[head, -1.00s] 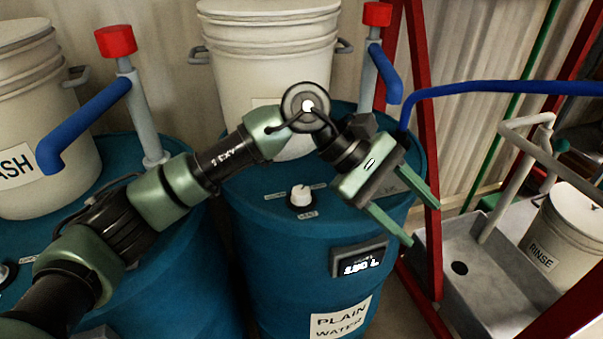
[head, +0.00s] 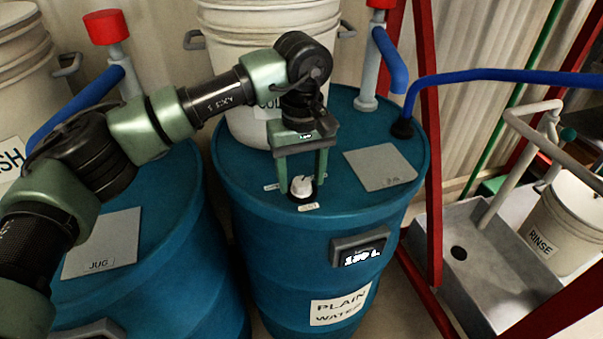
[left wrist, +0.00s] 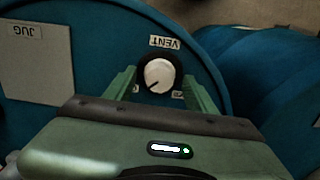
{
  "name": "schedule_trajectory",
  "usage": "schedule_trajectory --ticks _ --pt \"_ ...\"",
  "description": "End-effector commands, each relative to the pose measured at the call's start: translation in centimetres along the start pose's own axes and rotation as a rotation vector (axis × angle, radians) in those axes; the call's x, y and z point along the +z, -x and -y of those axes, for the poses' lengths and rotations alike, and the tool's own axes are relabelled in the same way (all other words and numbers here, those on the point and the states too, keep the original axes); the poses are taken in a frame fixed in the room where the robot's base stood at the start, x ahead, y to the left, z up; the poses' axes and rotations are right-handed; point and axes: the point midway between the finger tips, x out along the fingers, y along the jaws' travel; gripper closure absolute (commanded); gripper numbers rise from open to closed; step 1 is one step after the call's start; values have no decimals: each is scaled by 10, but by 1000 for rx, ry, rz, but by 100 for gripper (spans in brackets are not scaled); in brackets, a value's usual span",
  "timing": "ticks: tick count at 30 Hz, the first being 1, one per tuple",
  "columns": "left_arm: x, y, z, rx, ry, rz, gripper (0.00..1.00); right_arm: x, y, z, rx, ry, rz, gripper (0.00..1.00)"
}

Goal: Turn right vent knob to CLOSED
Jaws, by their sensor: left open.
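The vent knob (head: 301,188) is white on a dark base, on top of the blue plain-water drum (head: 270,262). My open left gripper (head: 302,184) points down over it, one green finger on each side. In the left wrist view the knob (left wrist: 158,75) sits between the fingertips (left wrist: 158,79), with a visible gap on both sides. Its dark pointer mark runs toward the lower left of that view. A VENT label (left wrist: 165,42) is beside it. The position labels are partly hidden by the fingers and unreadable. My right gripper is not in view.
A white bucket (head: 262,50) stands behind my left wrist on the drum. A grey square pad (head: 381,166) lies right of the knob. A display (head: 358,250) is on the drum's front. Another blue drum (head: 190,240) is to the left; red frame posts (head: 432,180) stand right.

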Motion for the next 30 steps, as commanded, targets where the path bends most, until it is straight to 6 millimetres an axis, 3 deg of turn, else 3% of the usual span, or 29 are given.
schedule_trajectory --ticks 9,11,15,16,30 --pt "0 -5 0 1 0 0 44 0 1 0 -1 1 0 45" --pt "0 -5 0 2 0 0 58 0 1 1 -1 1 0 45" --pt "0 -4 0 2 0 0 97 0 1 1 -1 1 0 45" --pt "0 -4 0 2 0 0 100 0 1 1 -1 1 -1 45" --pt "0 -6 0 2 112 -2 100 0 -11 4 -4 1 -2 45"
